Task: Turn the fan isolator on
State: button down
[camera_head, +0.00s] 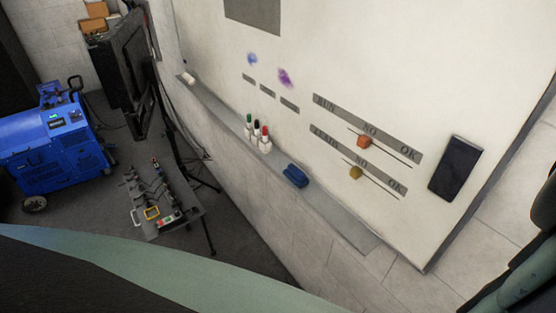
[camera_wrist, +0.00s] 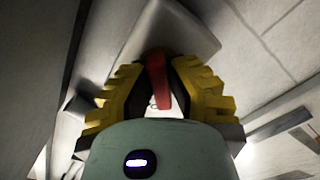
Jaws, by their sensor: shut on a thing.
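In the wrist view a red lever (camera_wrist: 157,82) stands out from a light grey box (camera_wrist: 168,28), which looks like the fan isolator. My gripper (camera_wrist: 158,66) has yellow ribbed fingers, one on each side of the lever, and is shut on it. The lever looks roughly in line with the picture's vertical. Any on and off marks on the box are not visible. The isolator does not show in the head view.
In the head view a whiteboard (camera_head: 330,60) carries sliders and a dark panel (camera_head: 455,167). Its ledge holds several markers (camera_head: 257,136) and a blue eraser (camera_head: 295,175). A blue machine (camera_head: 48,150) and a small stand with tools (camera_head: 160,205) are at left.

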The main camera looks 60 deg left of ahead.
jog(key=m, duration=0.4)
jog(key=shift+f, duration=0.1)
jog(key=m, duration=0.4)
jog(key=shift+w+m+b, duration=0.1)
jog(key=shift+m+b, duration=0.2)
jog(key=m, duration=0.4)
jog(key=shift+m, duration=0.3)
jog(key=shift+m+b, duration=0.3)
jog(key=shift+m, duration=1.9)
jog(key=c, duration=0.9)
grip_release()
jog(key=shift+c, duration=0.2)
